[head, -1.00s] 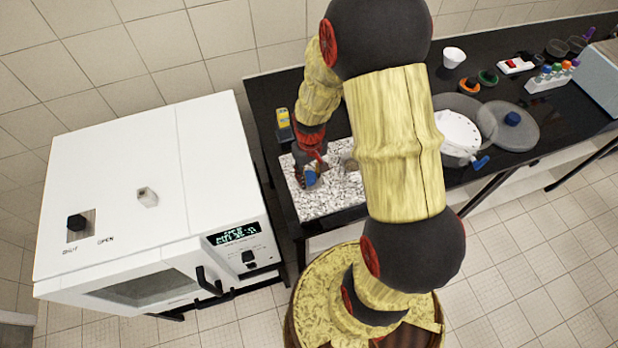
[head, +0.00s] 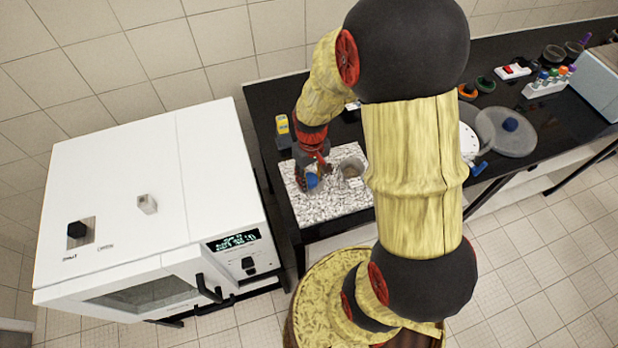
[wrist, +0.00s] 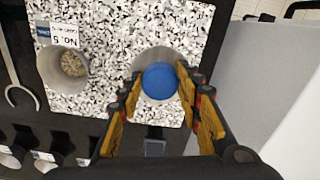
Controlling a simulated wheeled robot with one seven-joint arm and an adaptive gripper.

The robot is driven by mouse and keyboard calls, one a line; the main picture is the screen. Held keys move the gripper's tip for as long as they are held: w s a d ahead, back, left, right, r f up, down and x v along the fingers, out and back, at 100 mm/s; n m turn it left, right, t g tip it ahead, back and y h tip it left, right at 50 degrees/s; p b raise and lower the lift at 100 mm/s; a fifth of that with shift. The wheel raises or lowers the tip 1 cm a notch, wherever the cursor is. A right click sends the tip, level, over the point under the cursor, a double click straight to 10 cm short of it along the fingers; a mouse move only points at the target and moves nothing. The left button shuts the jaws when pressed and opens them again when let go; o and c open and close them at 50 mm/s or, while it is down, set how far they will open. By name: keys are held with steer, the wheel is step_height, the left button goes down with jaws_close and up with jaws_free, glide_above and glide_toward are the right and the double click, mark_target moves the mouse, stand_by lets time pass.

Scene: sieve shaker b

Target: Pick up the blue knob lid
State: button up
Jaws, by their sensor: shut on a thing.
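A clear round lid (head: 492,137) with a blue knob (head: 510,124) lies flat on the black bench at the right in the head view, apart from my gripper. My gripper (head: 312,178) is over the speckled slab at the bench's left end, shut on a blue round piece (head: 312,181). In the wrist view, my gripper (wrist: 160,84) has a finger on each side of this blue round piece (wrist: 160,81). A grey cylindrical rim shows behind it; I cannot tell whether the piece sits in it or above it.
A grey cup of grains (wrist: 72,64) stands beside it on the speckled slab (wrist: 110,100). A white oven (head: 140,190) stands left of the bench. A yellow device (head: 283,125) is behind the slab. A tube rack (head: 545,88) is at the right. My arm hides the bench's middle.

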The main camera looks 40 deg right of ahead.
mark_target(314, 192)
steer(key=s+r, duration=0.1)
steer(key=r, duration=0.1)
steer(key=s+a+r, duration=0.1)
steer(key=s+r, duration=0.1)
steer(key=shift+r, duration=0.1)
steer(key=s+a+r+p, duration=0.1)
steer(key=s+a+r, duration=0.1)
steer(key=s, duration=0.6)
steer(key=shift+s+a+r, duration=0.3)
steer(key=shift+s+r, duration=0.1)
steer(key=shift+r, duration=0.5)
